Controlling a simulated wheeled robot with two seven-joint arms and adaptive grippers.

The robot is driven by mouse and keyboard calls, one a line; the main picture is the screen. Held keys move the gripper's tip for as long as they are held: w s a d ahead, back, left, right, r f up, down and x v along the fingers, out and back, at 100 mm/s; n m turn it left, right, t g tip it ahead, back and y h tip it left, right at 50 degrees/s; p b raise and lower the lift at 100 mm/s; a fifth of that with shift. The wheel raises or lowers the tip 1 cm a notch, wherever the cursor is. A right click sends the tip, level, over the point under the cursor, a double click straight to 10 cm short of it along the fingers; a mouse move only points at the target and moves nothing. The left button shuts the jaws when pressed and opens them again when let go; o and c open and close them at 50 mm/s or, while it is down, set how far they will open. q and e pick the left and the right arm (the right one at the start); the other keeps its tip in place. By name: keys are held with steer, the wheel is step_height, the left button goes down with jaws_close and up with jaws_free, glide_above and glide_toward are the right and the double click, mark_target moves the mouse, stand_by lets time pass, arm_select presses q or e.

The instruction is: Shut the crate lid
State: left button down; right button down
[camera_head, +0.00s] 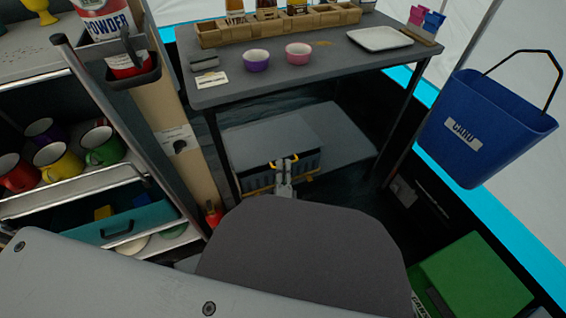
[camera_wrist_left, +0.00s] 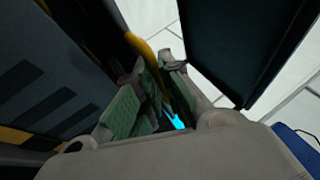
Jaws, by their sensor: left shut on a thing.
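The crate (camera_head: 305,163) is a dark ribbed box with yellow trim, standing under the table. A flat grey panel (camera_head: 268,138), which looks like its lid, lies over the top; whether it is fully down I cannot tell. My left gripper (camera_head: 284,172) is at the front of the crate, at a yellow handle-like part (camera_head: 285,160). In the left wrist view the gripper (camera_wrist_left: 158,70) is shut on this yellow part (camera_wrist_left: 134,43). The slotted crate wall (camera_wrist_left: 45,95) is at left there, and a dark panel fills the upper right. My right gripper is out of view.
The grey table (camera_head: 310,68) stands over the crate, with cups, a spice rack and a white tray on it. Its legs flank the crate. A mug shelf (camera_head: 75,190) is at left. A blue bin (camera_head: 490,125) and a green box (camera_head: 470,280) are at right.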

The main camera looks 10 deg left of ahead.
arm_select(q)
steer(key=shift+w+a+f, duration=0.25)
steer(key=shift+a+f, duration=0.2)
stand_by(0.3)
steer(key=c, duration=1.8)
jaws_free()
steer(key=shift+c, duration=0.2)
steer(key=shift+f, duration=0.1)
steer(key=shift+s+d, duration=0.1)
steer(key=shift+d, duration=0.1)
steer(key=shift+r, duration=5)
